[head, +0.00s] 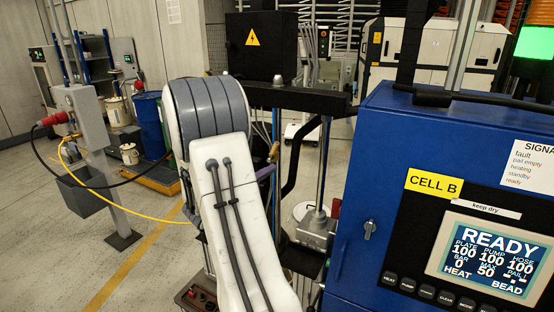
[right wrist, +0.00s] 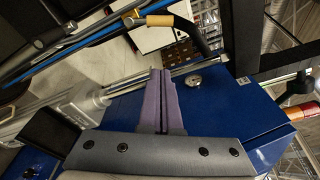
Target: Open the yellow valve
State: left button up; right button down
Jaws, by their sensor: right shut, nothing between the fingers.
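A small yellow-tan piece (head: 274,152), which may be the yellow valve's handle, shows just beyond my right gripper in the head view. In the right wrist view a short yellow-tan grip (right wrist: 160,20) sits on a dark curved bar, above the fingertips. I cannot tell whether the valve is open or closed. My right gripper (head: 272,170) is mostly hidden behind my own arm in the head view. In the right wrist view its purple fingers (right wrist: 161,72) are together and empty, apart from the yellow-tan grip. My left gripper is not in view.
A blue cabinet (head: 388,140) with a lit READY screen (head: 490,254) stands close on the right. A black beam (head: 300,98) crosses behind my arm. A grey post (head: 96,150) with a yellow cable (head: 150,214) stands left. Open floor lies between post and arm.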

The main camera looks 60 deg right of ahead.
aim_at(277, 154)
jog(key=shift+n, duration=0.5)
jog(key=w+d+p, duration=0.1)
jog(key=d+p, duration=0.1)
jog(key=d, duration=0.1)
jog(key=d+p, duration=0.2)
jog(key=d, duration=0.1)
jog(key=w+d+r+p, duration=0.1)
jog(key=d+p, duration=0.1)
jog(key=d, duration=0.1)
jog(key=shift+w+p, duration=0.3)
jog(key=shift+p, duration=0.1)
